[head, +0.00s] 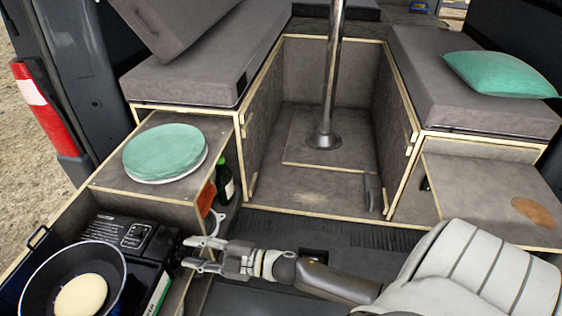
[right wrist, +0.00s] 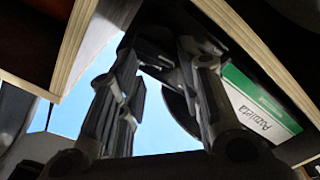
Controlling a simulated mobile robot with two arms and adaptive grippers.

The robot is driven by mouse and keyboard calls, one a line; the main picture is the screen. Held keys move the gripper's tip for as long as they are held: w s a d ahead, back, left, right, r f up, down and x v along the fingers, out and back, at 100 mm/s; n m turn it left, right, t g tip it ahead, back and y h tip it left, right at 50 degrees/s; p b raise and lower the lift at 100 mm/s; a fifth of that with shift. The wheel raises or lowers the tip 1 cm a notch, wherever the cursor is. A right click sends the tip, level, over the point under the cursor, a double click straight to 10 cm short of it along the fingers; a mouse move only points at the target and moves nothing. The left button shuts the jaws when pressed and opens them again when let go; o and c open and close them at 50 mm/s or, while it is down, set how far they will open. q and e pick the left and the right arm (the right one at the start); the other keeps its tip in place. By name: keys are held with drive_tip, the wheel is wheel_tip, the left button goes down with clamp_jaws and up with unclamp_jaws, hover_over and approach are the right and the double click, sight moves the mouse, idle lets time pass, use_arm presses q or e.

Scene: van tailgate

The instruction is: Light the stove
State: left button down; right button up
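The stove (head: 122,236) is a black portable unit at the lower left of the head view. A black pan (head: 35,290) with a round pale pancake (head: 80,296) sits on it. My right gripper (head: 190,255) reaches in from the right, its fingertips close beside the stove's right side. In the right wrist view the two fingers (right wrist: 160,58) are apart, with no object clearly held between them. The stove's green and white label (right wrist: 255,105) shows beyond the right finger. Whether a fingertip touches the stove or a knob cannot be told. My left gripper is out of view.
A wooden cabinet with a round green cushion (head: 165,153) stands behind the stove. A green bottle (head: 224,180) and an orange item (head: 206,198) are in its side opening. A metal post (head: 330,90) rises from the floor, and benches flank it.

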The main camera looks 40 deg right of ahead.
drive_tip(key=s+d+f+m+g+h, duration=0.1)
drive_tip(key=s+d+m+h, duration=0.2)
drive_tip(key=d+m+h, duration=0.35)
drive_tip(key=s+d+f+m+h, duration=0.1)
drive_tip(key=s+d+m+h, duration=0.25)
drive_tip(key=m, duration=0.55)
drive_tip(key=s+a+f+g+p, duration=0.1)
drive_tip(key=s+f+g, duration=0.4)
drive_tip(key=s+f, duration=0.3)
drive_tip(key=s+a+f+g+p, duration=0.1)
drive_tip(key=s+a+f+g, duration=0.1)
drive_tip(key=s+f+g, duration=0.3)
drive_tip(key=shift+s+a+f+h, duration=0.35)
drive_tip(key=shift+s+f, duration=1.5)
drive_tip(key=shift+f, duration=2.05)
drive_tip(key=shift+o, duration=0.4)
drive_tip(key=shift+n, duration=0.25)
